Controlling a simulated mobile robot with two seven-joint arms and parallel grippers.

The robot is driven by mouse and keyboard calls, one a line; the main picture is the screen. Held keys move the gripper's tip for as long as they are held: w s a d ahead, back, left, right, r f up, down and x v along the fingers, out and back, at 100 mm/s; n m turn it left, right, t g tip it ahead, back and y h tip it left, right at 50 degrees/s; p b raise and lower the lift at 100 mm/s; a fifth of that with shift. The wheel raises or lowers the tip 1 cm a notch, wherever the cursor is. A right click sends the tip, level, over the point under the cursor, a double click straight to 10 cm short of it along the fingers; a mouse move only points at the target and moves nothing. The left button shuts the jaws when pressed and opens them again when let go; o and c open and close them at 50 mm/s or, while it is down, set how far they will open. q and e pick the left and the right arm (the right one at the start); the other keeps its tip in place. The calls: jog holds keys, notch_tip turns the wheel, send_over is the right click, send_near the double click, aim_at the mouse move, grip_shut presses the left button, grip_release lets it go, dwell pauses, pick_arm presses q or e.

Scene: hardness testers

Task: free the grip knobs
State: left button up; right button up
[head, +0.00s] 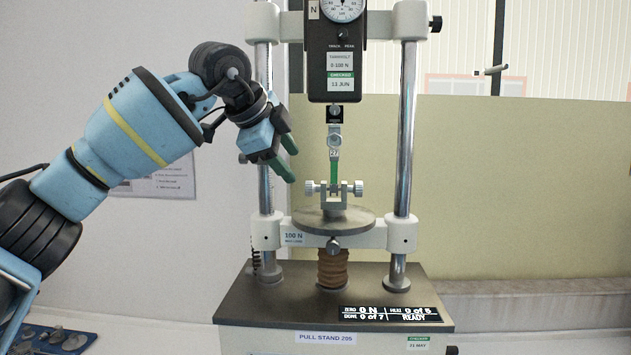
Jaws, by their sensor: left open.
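The pull stand (320,310) stands in the middle of the head view. Its lower grip has a small silver knob on each side, the left grip knob (310,187) and the right grip knob (358,188). A green strip (334,172) stands upright between the jaws, below an upper grip (335,140) with a tag reading 27. My left gripper (291,162) is open, its green fingers apart and apparently empty. In the picture it is up and left of the left knob, overlapping the left column; its depth is unclear. My right gripper is out of view.
Two chrome columns (404,130) flank the grips. A black force gauge (335,65) hangs above. A round plate (334,219) lies under the lower grip, with another knob (333,246) below it. A blue tray (50,340) with round parts is at bottom left.

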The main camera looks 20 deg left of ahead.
aim_at(306, 184)
pick_arm(q)
jog(key=x, duration=0.7)
jog(key=shift+w+d+f, duration=0.2)
jog(key=shift+f, duration=0.15)
jog(key=c, duration=1)
